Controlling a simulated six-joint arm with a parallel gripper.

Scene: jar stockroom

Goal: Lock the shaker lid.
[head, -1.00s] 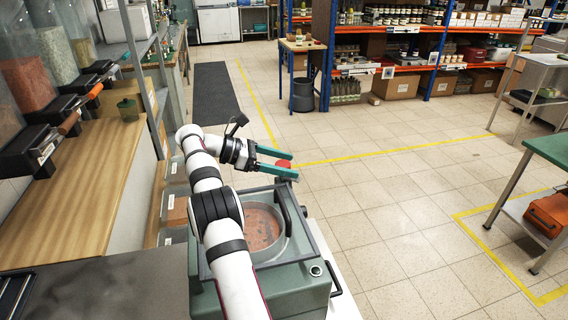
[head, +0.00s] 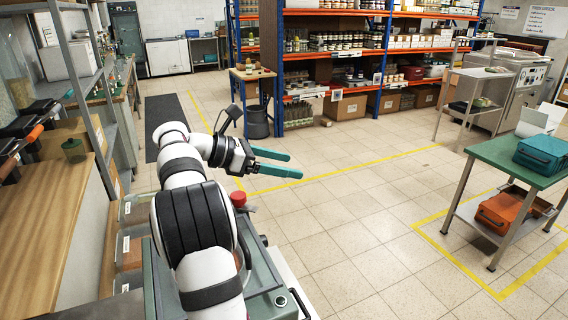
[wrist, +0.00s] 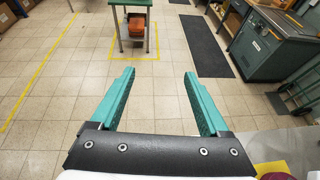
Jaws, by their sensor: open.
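The shaker is probably the green machine (head: 268,275) at the bottom of the head view. My arm hides most of it, including its round top opening. A red knob (head: 238,199) stands at its far edge, and a dark curved handle shows beside my arm. I cannot tell whether a lid is closed or locked. My gripper (head: 295,165) is open and empty, beyond and to the right of the red knob, with its green fingers pointing right. In the wrist view, the open fingers (wrist: 159,73) have only floor between them.
A wooden bench (head: 55,225) with shelving runs along the left. A green-topped table (head: 500,155) with a teal box (head: 541,155) and an orange box (head: 503,212) stands at right. Orange-and-blue racks (head: 375,62) stand at the back. The tiled floor between is clear.

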